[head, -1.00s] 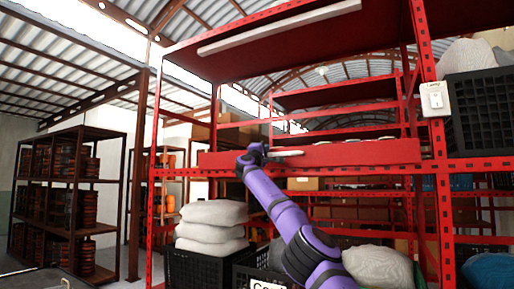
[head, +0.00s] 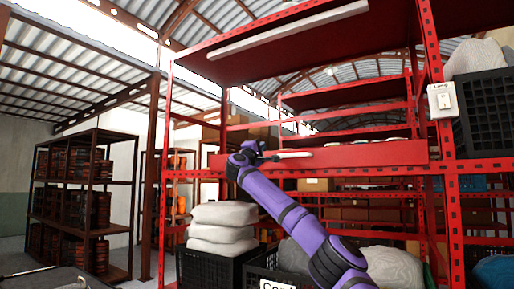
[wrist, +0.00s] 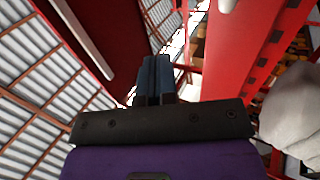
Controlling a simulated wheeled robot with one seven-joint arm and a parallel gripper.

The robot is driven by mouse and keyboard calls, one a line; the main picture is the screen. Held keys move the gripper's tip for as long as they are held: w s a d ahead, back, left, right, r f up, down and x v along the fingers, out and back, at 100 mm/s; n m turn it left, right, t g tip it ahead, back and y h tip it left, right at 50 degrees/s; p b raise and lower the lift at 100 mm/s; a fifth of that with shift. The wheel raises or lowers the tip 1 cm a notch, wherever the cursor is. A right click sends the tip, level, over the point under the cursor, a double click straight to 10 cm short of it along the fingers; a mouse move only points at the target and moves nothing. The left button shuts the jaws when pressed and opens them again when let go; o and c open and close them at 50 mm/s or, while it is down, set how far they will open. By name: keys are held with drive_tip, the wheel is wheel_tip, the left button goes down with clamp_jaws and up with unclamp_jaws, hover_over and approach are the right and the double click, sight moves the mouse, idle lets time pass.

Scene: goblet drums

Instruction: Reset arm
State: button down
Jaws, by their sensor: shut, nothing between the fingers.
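My purple arm reaches up from the bottom right in the head view. Its gripper (head: 258,155) is in front of the left part of a red shelf (head: 330,154). In the wrist view my gripper (wrist: 154,62) points upward with its dark fingers together and nothing between them. In the head view a pale, thin thing (head: 294,155) shows just right of the gripper; I cannot tell what it is or whether they touch.
A red rack frames the scene, with a white switch box (head: 442,100) on its right post. White sacks (head: 221,228) and black crates (head: 208,268) sit below the arm. A dark rack (head: 82,200) with several orange-black items stands left. Open room lies between the racks.

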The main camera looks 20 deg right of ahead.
drive_tip(key=shift+s+a, duration=0.75)
drive_tip(key=shift+a, duration=0.15)
